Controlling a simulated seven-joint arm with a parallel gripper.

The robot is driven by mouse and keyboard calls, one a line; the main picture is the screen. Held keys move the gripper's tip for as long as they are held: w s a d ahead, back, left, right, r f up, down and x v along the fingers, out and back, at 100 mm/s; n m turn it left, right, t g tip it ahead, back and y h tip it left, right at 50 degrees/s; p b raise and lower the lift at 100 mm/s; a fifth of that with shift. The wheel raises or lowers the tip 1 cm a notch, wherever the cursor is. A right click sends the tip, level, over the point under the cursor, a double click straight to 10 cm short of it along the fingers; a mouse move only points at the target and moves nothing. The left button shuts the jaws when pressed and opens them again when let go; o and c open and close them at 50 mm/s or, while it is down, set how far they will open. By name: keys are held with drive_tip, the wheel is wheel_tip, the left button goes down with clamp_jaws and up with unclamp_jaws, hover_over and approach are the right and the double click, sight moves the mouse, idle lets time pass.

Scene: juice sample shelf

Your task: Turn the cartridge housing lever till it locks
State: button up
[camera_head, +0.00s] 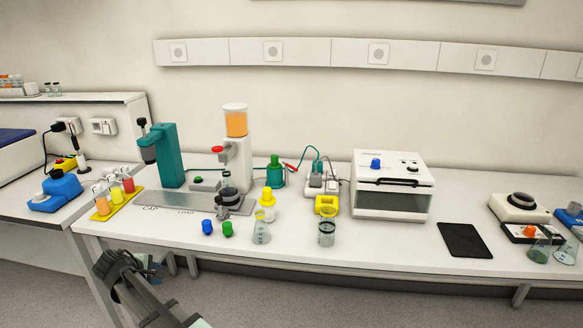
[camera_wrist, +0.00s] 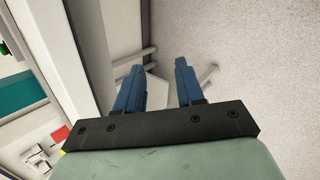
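A white dispenser (camera_head: 237,160) with an orange-filled container (camera_head: 236,121) on top stands at the left of the bench. A red knob (camera_head: 217,149) sits on its left side and a dark round part (camera_head: 229,195) is at its base. A teal device (camera_head: 168,155) with a black-tipped handle (camera_head: 142,125) stands to its left. I cannot tell which part is the cartridge housing lever. My gripper (camera_wrist: 158,66) is open and empty, its two blue fingers apart. It is below the bench front edge at the lower left, over the floor, touching none of these devices.
Blue (camera_head: 207,227) and green (camera_head: 228,229) caps, a flask (camera_head: 261,233) and a beaker (camera_head: 326,234) stand near the bench's front edge. A white oven-like box (camera_head: 392,186) and a black tablet (camera_head: 464,240) are further right. A yellow rack (camera_head: 115,207) of juice samples is at left.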

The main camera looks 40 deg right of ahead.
drive_tip(key=w+d+r+t+h, duration=0.1)
drive_tip(key=w+r, duration=0.2)
drive_tip(key=r, duration=0.8)
drive_tip(key=w+d+r+t+h, duration=0.1)
drive_tip(key=w+r, duration=0.1)
drive_tip(key=r, duration=0.9)
drive_tip(key=s+d+m+g, duration=0.2)
drive_tip(key=d+g, duration=0.1)
drive_tip(key=d, duration=0.7)
drive_tip(key=s+d+m+g+y, duration=0.1)
drive_tip(key=s+d+m+g, duration=0.15)
drive_tip(key=d, duration=0.65)
drive_tip(key=s+d+m+g, duration=0.2)
drive_tip(key=d+g, duration=0.2)
drive_tip(key=d, duration=0.6)
drive_tip(key=m+t+y, duration=0.3)
drive_tip(key=m+y, duration=0.2)
approach(292, 167)
drive_tip(key=shift+g, duration=0.25)
drive_tip(key=f, duration=0.2)
drive_tip(key=d+f, duration=0.1)
drive_tip(key=f, duration=0.4)
drive_tip(key=shift+w+d+f, duration=0.2)
drive_tip(key=shift+d+f, duration=0.05)
drive_tip(key=shift+c, duration=0.2)
clamp_jaws()
drive_tip(key=shift+n, duration=0.25)
